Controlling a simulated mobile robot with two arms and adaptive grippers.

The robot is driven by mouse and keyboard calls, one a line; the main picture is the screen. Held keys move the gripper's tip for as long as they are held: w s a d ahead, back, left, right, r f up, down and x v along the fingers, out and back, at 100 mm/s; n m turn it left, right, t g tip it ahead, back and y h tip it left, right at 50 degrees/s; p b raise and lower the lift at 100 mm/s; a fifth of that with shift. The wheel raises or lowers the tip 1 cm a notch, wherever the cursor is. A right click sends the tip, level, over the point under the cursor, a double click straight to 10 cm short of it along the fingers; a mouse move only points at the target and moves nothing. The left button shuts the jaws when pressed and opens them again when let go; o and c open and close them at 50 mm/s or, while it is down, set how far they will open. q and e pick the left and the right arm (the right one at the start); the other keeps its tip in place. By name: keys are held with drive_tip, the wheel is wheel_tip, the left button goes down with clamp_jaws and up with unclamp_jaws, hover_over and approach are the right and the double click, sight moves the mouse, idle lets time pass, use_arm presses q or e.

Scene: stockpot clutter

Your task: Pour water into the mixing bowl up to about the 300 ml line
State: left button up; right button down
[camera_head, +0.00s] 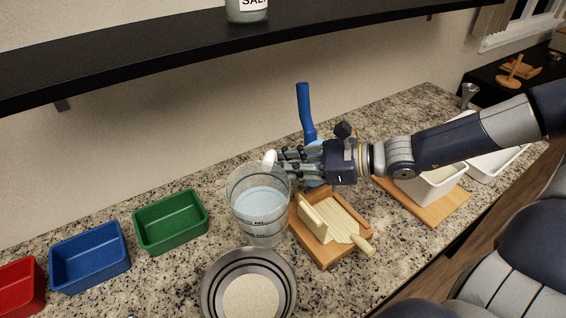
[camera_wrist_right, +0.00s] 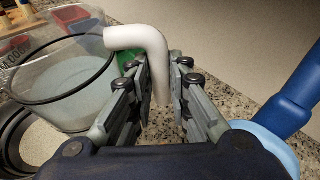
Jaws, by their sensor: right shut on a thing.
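A clear jug (camera_head: 246,222) with dark marks holds pale bluish water and stands upright left of my right gripper (camera_head: 281,157). The gripper is shut on the jug's white handle, which shows between its fingers in the right wrist view (camera_wrist_right: 148,42). I cannot tell whether the jug's base touches the counter. A round metallic bowl (camera_head: 211,290) with dark rings inside is just in front of the jug, cut by the lower picture edge. Its middle looks beige and speckled; I cannot tell whether it holds anything. My left gripper is not in view.
Green (camera_head: 170,232), blue (camera_head: 91,270) and red (camera_head: 22,290) bins stand left. A wooden tray (camera_head: 325,262) with a board and scraper lies right of the jug. A blue-handled tool (camera_head: 306,110) stands behind my gripper. A dark shelf (camera_head: 150,62) hangs above.

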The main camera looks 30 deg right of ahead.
wheel_tip(320, 180, up, 6)
drive_tip(key=a+n+t+h+p, duration=0.1)
drive_tip(key=n+p, duration=0.4)
drive_tip(key=p, duration=0.6)
drive_tip(key=shift+s+r+t, duration=0.2)
drive_tip(key=shift+s+t, duration=0.2)
drive_tip(key=shift+t, duration=0.3)
idle(1.6)
drive_tip(key=shift+s+a+r+n+t+h+p, duration=0.1)
drive_tip(key=shift+s+a+n+t+h+p, duration=0.3)
drive_tip(key=shift+n+p, duration=0.65)
idle(3.3)
